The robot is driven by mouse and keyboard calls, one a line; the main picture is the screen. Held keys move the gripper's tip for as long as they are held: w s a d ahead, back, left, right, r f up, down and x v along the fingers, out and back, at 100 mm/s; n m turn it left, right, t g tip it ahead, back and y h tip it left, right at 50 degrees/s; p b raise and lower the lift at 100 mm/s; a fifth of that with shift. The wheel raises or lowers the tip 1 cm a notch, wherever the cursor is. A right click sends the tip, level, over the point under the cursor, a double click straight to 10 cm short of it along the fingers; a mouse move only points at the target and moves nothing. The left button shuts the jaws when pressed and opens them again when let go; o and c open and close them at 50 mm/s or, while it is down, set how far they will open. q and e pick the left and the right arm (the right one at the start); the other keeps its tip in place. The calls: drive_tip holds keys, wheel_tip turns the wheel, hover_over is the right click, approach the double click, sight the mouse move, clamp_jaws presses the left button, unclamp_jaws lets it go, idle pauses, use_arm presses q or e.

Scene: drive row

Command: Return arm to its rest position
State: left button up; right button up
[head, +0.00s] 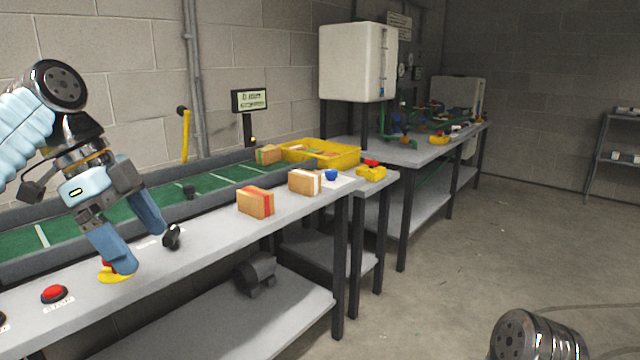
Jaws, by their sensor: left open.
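My left arm comes in from the left, and its blue-fingered left gripper (137,245) hangs over the front of the grey bench (200,262). Its two fingers are spread apart with nothing seen between them. The nearer fingertip overlaps a small yellow and red thing (110,278) in the picture; I cannot tell whether they touch. A black knob (172,237) stands just right of the other finger. Of my right arm only a round dark joint shows at the bottom right; its gripper is out of the picture.
A red button (54,293) sits on the bench front at left. Two cartons, one with red tape (255,202) and one with white tape (304,182), stand farther right. Behind run a green conveyor (120,211), a yellow tray (345,160) and a display (249,100). The floor at right is mostly open.

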use_arm(q)
drive_tip(key=w+d+f+n, duration=0.25)
drive_tip(key=w+f, duration=0.25)
drive_tip(key=f, duration=0.4)
drive_tip(key=w+d+f+n, duration=0.25)
drive_tip(key=w+f, duration=0.25)
drive_tip(key=f, duration=0.4)
drive_tip(key=w+d+f+n, duration=0.1)
drive_tip(key=d+f+n, duration=0.1)
drive_tip(key=f, duration=0.7)
drive_tip(key=w+d+f+n, duration=0.1)
drive_tip(key=d+f, duration=0.1)
drive_tip(key=f, duration=0.8)
drive_tip(key=s+d+f+n, duration=0.3)
drive_tip(key=s+f+n, duration=0.15)
drive_tip(key=f, duration=0.85)
drive_tip(key=s+d+f+n, duration=0.1)
drive_tip(key=s+f+n, duration=0.2)
drive_tip(key=s+f, duration=0.3)
drive_tip(key=s+d+f+n, duration=0.2)
drive_tip(key=s+f, duration=0.5)
drive_tip(key=s, duration=0.6)
drive_tip(key=shift+s+n, duration=0.4)
drive_tip(key=shift+n, duration=0.15)
